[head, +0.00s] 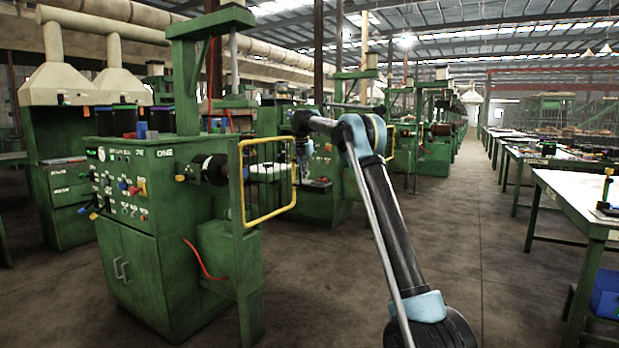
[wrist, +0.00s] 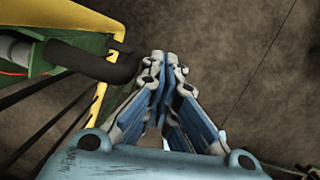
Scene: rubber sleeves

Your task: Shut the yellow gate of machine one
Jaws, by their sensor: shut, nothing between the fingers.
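Machine one (head: 160,190) is a green cabinet with "ONE" lettered on its panel, at the left in the head view. Its yellow gate (head: 268,218) is a tube frame with thin bars, standing out to the right from a green post. In the head view my gripper (head: 303,172) is small and partly hidden, just beyond the gate's right edge. In the wrist view my gripper (wrist: 167,58) is shut and empty, fingertips together. A yellow frame part (wrist: 115,28), which looks like the gate, lies left of the fingers. A dark rod (wrist: 95,62) ends close to the fingertips; I cannot tell if they touch.
More green machines (head: 435,150) stand in a row behind. A white-topped table (head: 580,200) is at the right, with a blue bin (head: 606,290) below. The concrete aisle between is clear.

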